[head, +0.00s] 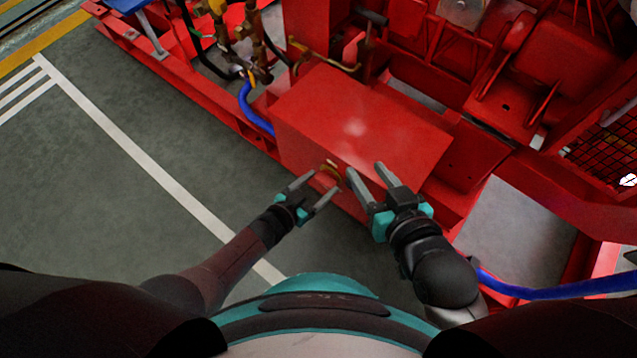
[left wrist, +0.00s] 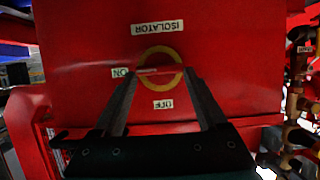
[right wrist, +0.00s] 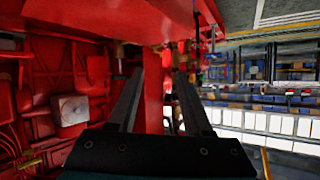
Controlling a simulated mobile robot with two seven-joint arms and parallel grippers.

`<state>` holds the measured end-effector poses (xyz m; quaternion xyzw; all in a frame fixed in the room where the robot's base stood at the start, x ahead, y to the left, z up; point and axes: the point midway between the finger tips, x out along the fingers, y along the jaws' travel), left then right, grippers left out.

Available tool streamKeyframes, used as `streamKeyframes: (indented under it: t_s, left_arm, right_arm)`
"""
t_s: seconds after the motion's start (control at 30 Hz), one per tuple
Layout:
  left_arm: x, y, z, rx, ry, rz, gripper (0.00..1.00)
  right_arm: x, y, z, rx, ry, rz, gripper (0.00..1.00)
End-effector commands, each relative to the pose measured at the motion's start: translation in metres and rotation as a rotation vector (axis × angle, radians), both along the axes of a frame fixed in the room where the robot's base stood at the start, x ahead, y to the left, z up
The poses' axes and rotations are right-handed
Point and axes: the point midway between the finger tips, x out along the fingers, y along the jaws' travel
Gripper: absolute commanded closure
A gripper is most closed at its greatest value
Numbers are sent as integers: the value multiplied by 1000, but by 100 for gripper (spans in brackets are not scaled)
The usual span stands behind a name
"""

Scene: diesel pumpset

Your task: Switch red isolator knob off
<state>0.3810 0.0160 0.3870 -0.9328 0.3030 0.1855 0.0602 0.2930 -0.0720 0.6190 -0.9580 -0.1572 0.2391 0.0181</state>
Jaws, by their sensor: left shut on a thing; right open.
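The red isolator knob (left wrist: 160,71) sits inside a yellow ring (left wrist: 160,89) on the red box's front face. Its bar lies across the ring in the left wrist view, in line with the ON label (left wrist: 122,72). The OFF label (left wrist: 163,104) is below it in that view. My left gripper (left wrist: 160,74) is shut on the knob, with one fingertip at each end of the bar. In the head view my left gripper (head: 320,184) is at the box face beside the yellow ring (head: 331,172). My right gripper (head: 366,172) is open and empty, close to its right.
The red box (head: 360,115) belongs to a red pumpset frame. A blue hose (head: 254,112) and brass valves (head: 240,30) are to its left. Another blue hose (head: 560,292) runs at the right. The green floor (head: 130,200) at the left is clear.

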Motion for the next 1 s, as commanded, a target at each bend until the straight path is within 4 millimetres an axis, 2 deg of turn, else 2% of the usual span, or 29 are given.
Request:
streamKeyframes:
  t_s: [0.03,0.27,0.57,0.77,1.0]
  left_arm:
    - [0,0,0,0,0,0,55]
    - [0,0,0,0,0,0,81]
    - [1,2,0,-34,26,-1,81]
    - [2,4,-1,-125,92,-3,81]
    - [4,6,-3,-276,203,-3,81]
  right_arm:
    - [0,0,0,0,0,0,50]
    - [0,0,0,0,0,0,50]
    - [0,0,0,0,-1,0,50]
    - [1,0,1,6,-14,-1,50]
    - [-1,12,3,63,-99,5,50]
